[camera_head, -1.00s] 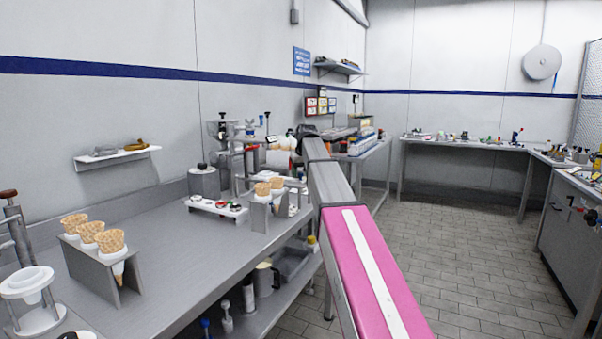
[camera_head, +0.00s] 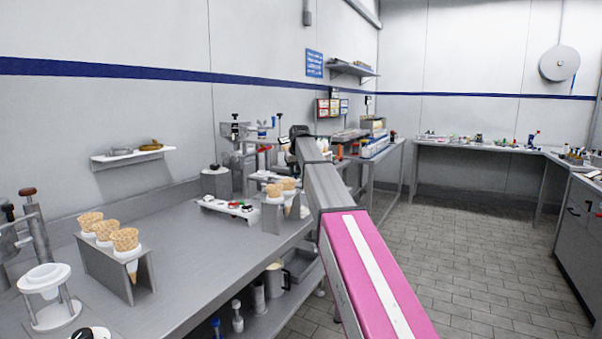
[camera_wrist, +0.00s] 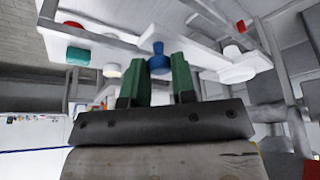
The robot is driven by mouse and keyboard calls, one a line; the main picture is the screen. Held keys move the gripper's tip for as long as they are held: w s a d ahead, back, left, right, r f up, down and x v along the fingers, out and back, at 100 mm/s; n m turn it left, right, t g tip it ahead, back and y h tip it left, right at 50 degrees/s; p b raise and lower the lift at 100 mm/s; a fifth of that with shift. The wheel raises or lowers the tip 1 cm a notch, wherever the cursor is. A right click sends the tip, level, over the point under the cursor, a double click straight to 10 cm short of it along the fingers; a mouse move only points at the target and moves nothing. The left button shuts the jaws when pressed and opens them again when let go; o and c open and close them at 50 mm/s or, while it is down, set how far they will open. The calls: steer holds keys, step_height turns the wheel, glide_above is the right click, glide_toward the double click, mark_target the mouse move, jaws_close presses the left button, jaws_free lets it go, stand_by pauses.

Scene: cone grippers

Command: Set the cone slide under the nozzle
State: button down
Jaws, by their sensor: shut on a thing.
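In the wrist view, my gripper (camera_wrist: 159,68) has two green fingers closed on a small blue knob (camera_wrist: 159,57). The knob stands at a white bar (camera_wrist: 120,57); whether this bar is the cone slide I cannot tell. In the head view, my arm reaches over the bench to the machine (camera_head: 240,150), and my fingers and the knob are hidden behind my arm. A grey holder with waffle cones (camera_head: 273,213) stands just left of my arm, partly covered. I cannot make out the nozzle for certain.
A cone stand (camera_head: 115,265) with several cones and a white ring stand (camera_head: 52,310) sit on the near bench. A white strip with colored knobs (camera_head: 228,206) lies before the machine. Another table (camera_head: 375,155) stands beyond my arm.

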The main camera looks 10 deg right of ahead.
steer(key=shift+w+a+r, duration=0.1)
steer(key=shift+w+a, duration=0.05)
steer(key=c, duration=0.9)
jaws_free()
steer(key=shift+a, duration=0.1)
steer(key=shift+c, duration=0.2)
steer(key=v, duration=1)
steer(key=shift+r, duration=0.3)
steer(key=shift+s, duration=0.3)
